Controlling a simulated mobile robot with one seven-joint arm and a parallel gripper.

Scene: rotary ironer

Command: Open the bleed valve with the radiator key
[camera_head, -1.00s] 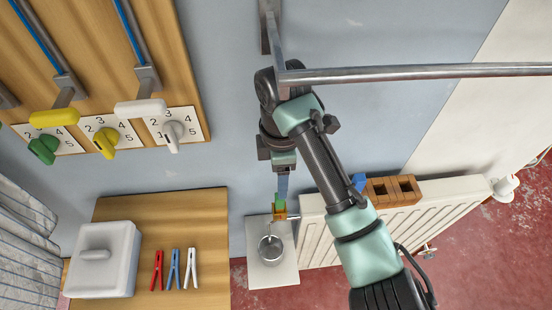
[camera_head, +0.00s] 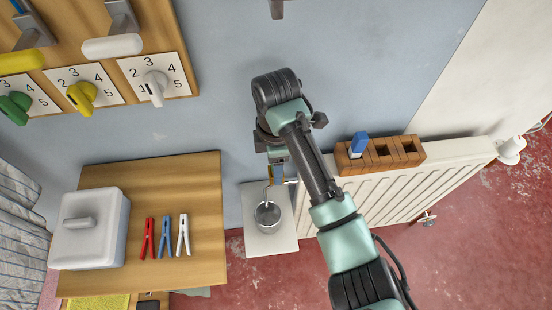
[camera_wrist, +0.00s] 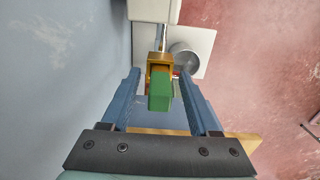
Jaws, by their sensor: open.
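In the wrist view, a key with a green handle (camera_wrist: 160,92) and a brass-coloured socket (camera_wrist: 157,62) lies straight ahead, in line with a thin metal stem at the radiator's end. The socket appears to be at the valve; its exact seating cannot be told. My gripper (camera_wrist: 160,80) is open. Its blue fingers stand on both sides of the green handle, with gaps visible. In the head view, my gripper is beside the radiator's upper left end, and the key is mostly hidden.
The white radiator (camera_head: 400,185) carries a wooden slotted block (camera_head: 408,150) holding a blue piece (camera_head: 359,145). A wooden table (camera_head: 198,185) with a white box (camera_head: 90,228) and clothespins stands left.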

